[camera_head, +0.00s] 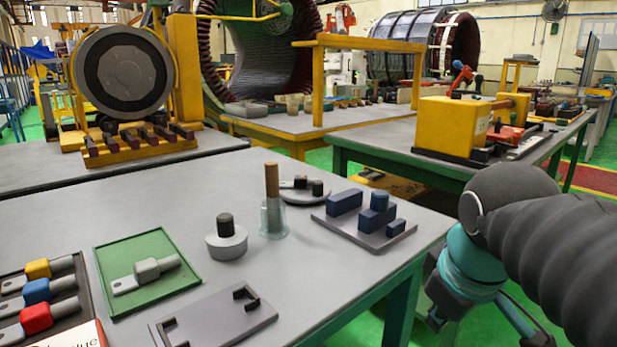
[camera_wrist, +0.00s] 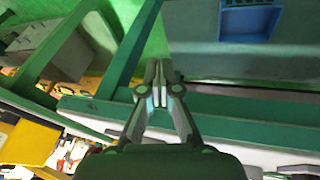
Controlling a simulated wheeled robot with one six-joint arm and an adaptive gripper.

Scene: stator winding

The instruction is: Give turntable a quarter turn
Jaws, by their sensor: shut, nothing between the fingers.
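A low round grey disc with two dark upright pegs (camera_head: 303,188), which looks like the turntable, sits near the back right of the grey table (camera_head: 180,190). A second round grey piece (camera_head: 226,244) with one dark knob stands in front of it to the left; I cannot tell for sure which of the two turns. My gripper (camera_wrist: 158,72) shows in the wrist view with its fingertips together and nothing between them. It points at green table framing, away from the tabletop pieces. In the head view my arm is beyond the table's right edge, and the fingertips cannot be made out.
A clear cup with a wooden rod (camera_head: 272,205) stands close in front of the disc. A plate with blue blocks (camera_head: 364,218) lies to its right. A green tray (camera_head: 146,270) and a grey fixture plate (camera_head: 215,318) lie nearer. A blue bin (camera_wrist: 250,22) shows in the wrist view.

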